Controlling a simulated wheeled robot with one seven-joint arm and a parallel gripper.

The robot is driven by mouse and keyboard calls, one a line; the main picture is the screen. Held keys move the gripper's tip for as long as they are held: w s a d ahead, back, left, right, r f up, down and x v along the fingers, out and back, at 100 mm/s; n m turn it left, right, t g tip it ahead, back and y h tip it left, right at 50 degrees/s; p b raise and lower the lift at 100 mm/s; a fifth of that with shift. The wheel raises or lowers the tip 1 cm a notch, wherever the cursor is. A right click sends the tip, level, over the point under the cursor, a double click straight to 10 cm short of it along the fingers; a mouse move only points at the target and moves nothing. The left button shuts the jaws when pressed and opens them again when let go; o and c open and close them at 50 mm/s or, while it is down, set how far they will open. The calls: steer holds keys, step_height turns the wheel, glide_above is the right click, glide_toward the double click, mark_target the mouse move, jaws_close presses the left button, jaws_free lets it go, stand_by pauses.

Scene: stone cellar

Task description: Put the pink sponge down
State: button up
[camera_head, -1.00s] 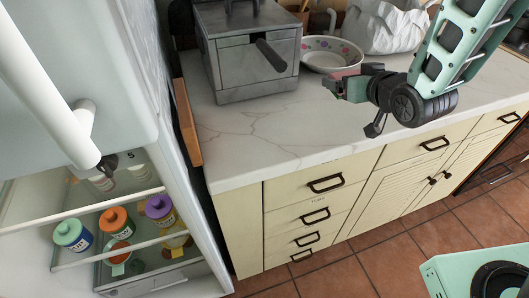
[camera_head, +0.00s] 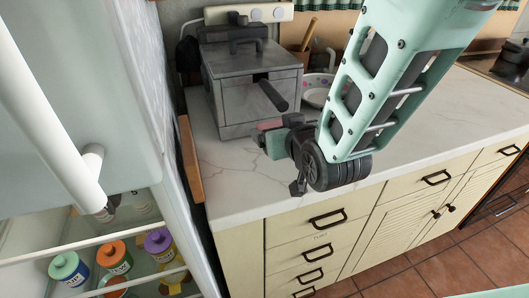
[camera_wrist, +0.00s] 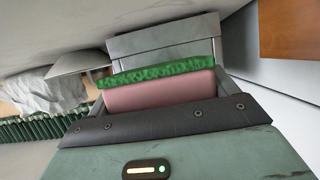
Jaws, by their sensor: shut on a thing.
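The pink sponge (camera_wrist: 160,92) with its green scouring side (camera_wrist: 160,71) is held in my gripper in the wrist view. In the head view only a small pink part of the sponge (camera_head: 270,125) shows at the gripper's tip. My gripper (camera_head: 266,137) is shut on the sponge, in front of the grey metal box and over the marble counter (camera_head: 232,180). I cannot tell its exact height above the counter, and my arm hides part of the counter behind it.
The grey metal box (camera_head: 233,95) with a dark handle stands at the counter's back left. A patterned bowl (camera_head: 315,97) is partly hidden behind my arm. A wooden board (camera_head: 190,160) edges the counter beside the open fridge (camera_head: 80,246). Bare counter lies around my gripper.

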mark_target(265, 166)
steer(key=a, duration=0.1)
steer(key=s+a, duration=0.1)
steer(key=a, duration=0.1)
steer(key=shift+a+f+p, duration=0.15)
steer(key=shift+p, duration=0.15)
step_height(265, 166, down, 3)
steer(key=shift+w+r, duration=0.1)
steer(key=shift+r, duration=0.1)
steer(key=f, duration=0.3)
steer(key=shift+d+f, duration=0.15)
steer(key=shift+d, duration=0.05)
steer(key=shift+a+f, duration=0.2)
steer(key=shift+f, duration=0.2)
